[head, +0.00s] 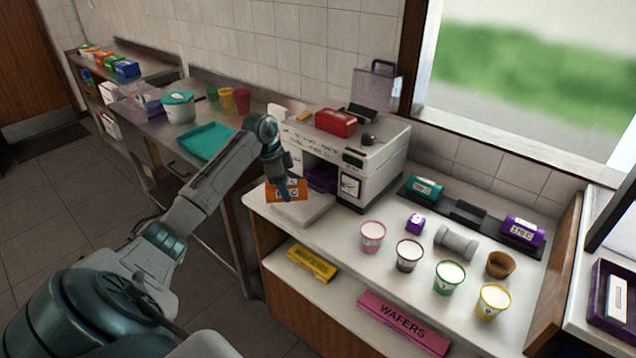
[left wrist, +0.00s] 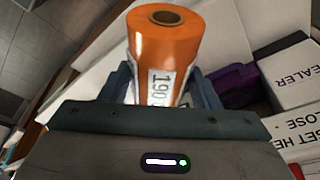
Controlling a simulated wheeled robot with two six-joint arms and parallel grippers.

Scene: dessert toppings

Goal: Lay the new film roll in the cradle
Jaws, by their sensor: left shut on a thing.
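An orange film roll (head: 286,190) with a white label is held in my left gripper (head: 284,178), just left of the white sealer machine (head: 372,181) and above the pale block at the counter's left end. In the left wrist view the orange roll (left wrist: 163,50) stands between the fingers, its hollow end showing and its label reading 190. The sealer has a dark opening with something purple inside. I cannot tell which part is the cradle. A black rack (head: 468,213) at the back right holds a teal roll (head: 422,187) and a purple roll (head: 523,231).
Several filled cups, such as the pink one (head: 372,236), stand on the front counter. A red box (head: 336,122) sits on the sealer.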

